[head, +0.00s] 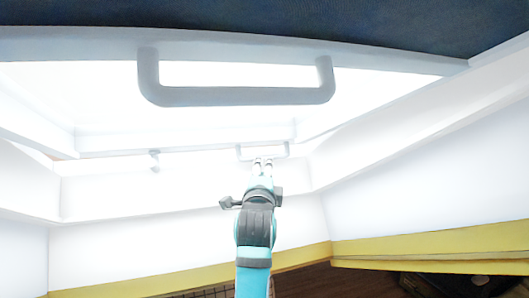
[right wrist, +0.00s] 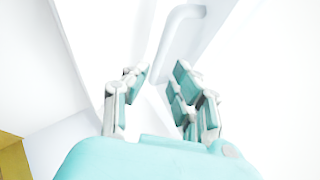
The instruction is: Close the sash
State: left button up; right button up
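The window sash has a pale grey frame (head: 400,57) that spans the upper part of the head view and stands tilted open around bright glass. A large U-shaped grey handle (head: 235,96) hangs on its near edge. A smaller handle (head: 243,153) is on the far, lower frame bar. My right gripper (head: 262,162) reaches up to this smaller handle. In the right wrist view its fingers (right wrist: 158,85) are apart, with a white handle bar (right wrist: 170,45) just beyond and between the tips. Contact cannot be told. My left gripper is not in view.
White window-recess walls (head: 430,190) slope at both sides. A yellow trim strip (head: 430,243) runs below, with a dark floor area (head: 330,282) at the bottom right. A small catch (head: 154,160) is on the frame left of the smaller handle. Dark blue material (head: 300,18) lies above.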

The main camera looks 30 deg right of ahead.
aim_at(264, 159)
jog(key=p+x, duration=0.2)
jog(key=x, duration=0.6)
jog(key=shift+c, duration=0.3)
grip_shut()
